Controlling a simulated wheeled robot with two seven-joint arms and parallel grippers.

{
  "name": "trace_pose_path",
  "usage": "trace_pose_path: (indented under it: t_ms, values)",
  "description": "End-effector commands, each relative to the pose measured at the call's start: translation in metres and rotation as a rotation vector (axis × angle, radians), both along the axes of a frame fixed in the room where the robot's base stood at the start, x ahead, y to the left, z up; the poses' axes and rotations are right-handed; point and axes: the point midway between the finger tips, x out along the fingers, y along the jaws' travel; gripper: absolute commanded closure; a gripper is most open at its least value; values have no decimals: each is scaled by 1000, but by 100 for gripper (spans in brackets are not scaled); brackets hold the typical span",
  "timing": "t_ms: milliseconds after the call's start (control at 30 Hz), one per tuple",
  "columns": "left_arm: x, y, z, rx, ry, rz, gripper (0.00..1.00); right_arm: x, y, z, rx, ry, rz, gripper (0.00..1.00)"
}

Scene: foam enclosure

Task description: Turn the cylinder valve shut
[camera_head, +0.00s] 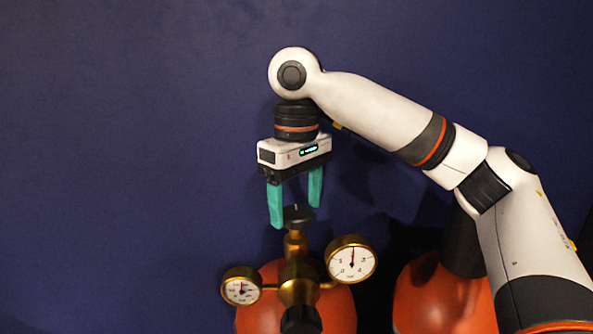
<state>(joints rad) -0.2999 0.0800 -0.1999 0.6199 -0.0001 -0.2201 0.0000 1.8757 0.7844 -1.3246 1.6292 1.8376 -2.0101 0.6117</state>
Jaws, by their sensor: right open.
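The cylinder valve's dark handwheel (299,217) sits on top of a brass stem and regulator body (297,284). An orange cylinder (262,318) stands beneath it. My right gripper (296,213) comes down from above with two teal fingers, pointing downward and apart. The left finger reaches down beside the handwheel, and the right finger ends a little higher at its right. I cannot tell whether either finger touches the handwheel. My left gripper does not show.
A smaller round gauge (241,291) is at the valve's left, and a larger gauge (352,259) at its right. A second orange cylinder (437,297) stands at the right, partly behind my right arm. A dark blue wall (120,150) fills the back. The left side is clear.

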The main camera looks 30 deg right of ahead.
Motion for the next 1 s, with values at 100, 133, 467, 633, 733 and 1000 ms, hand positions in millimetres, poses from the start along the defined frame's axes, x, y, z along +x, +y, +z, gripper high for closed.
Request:
trace_pose_path:
  t_ms: [100,133,467,633,733,1000]
  values:
    - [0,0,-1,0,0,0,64,0,0,14,-1,-6,-2,30]
    - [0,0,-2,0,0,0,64,0,0,18,-1,-6,-2,30]
    - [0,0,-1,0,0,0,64,0,0,77,-2,-6,-4,30]
    - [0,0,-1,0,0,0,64,0,0,100,-3,-5,-2,30]
    - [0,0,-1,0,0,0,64,0,0,109,-1,-3,-2,30]
    - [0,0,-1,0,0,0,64,0,0,115,-1,-1,-1,30]
